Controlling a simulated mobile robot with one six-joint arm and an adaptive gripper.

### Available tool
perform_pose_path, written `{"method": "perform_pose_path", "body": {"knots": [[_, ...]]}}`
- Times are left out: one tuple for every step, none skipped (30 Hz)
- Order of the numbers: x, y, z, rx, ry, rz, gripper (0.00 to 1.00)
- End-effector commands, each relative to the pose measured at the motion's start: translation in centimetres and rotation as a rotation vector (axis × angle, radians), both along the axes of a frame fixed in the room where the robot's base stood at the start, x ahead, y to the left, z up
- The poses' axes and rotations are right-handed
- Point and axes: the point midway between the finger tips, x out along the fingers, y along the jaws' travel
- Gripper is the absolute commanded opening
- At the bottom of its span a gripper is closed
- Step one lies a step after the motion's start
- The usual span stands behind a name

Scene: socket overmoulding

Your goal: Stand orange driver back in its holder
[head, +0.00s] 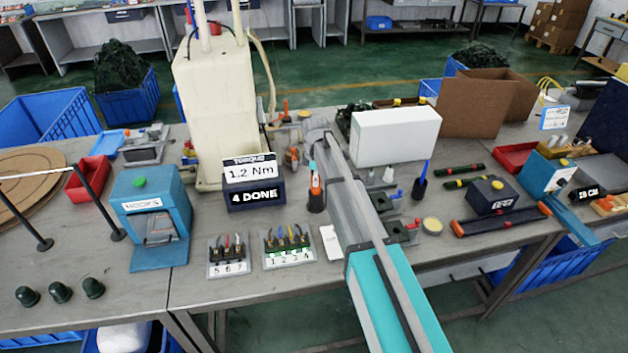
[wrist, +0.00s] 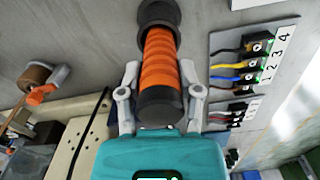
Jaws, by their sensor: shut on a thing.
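The orange driver (wrist: 160,62) has a ribbed orange handle with black ends. My gripper (wrist: 160,98) is shut on its near black end, one grey finger on each side. In the head view the driver (head: 315,185) is upright below my gripper (head: 313,170). The dark round holder (head: 316,203) stands on the bench directly under it, and a dark round rim shows at the driver's far end in the wrist view. The driver's shaft is hidden, so I cannot tell how deep it sits in the holder.
Numbered terminal blocks (head: 288,248) with coloured wires stand at the front, left of the holder. The torque display (head: 252,183) and white machine (head: 215,100) stand to the left. A dark cup with a blue driver (head: 421,182) and a white box (head: 396,137) are to the right.

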Motion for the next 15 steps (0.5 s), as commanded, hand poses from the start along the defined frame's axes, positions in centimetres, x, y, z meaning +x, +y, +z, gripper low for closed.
{"method": "perform_pose_path", "body": {"knots": [[0.00, -0.01, 0.06, 0.000, 0.000, 0.000, 0.00], [0.00, -0.01, 0.06, 0.000, 0.000, 0.000, 0.00], [0.00, -0.02, 0.06, 0.000, 0.000, 0.000, 0.00], [0.00, -0.02, 0.06, 0.000, 0.000, 0.000, 0.00], [0.00, -0.02, 0.05, 0.000, 0.000, 0.000, 0.00], [0.00, -0.02, -0.01, 0.000, 0.000, 0.000, 0.00], [0.00, -0.02, -0.09, 0.000, 0.000, 0.000, 0.00], [0.00, -0.02, -0.18, 0.000, 0.000, 0.000, 0.00], [0.01, -0.02, -0.29, 0.000, 0.000, 0.000, 0.00], [0.00, -0.02, -0.36, 0.000, 0.000, 0.000, 0.00], [0.01, -0.02, -0.25, 0.000, 0.000, 0.000, 0.51], [0.01, -0.03, -0.22, 0.000, 0.000, 0.000, 0.59], [0.01, -0.03, -0.22, 0.000, 0.000, 0.000, 0.64], [0.01, -0.03, -0.21, 0.000, 0.000, 0.000, 0.70], [0.01, -0.03, -0.21, 0.000, 0.000, 0.000, 0.77]]}}
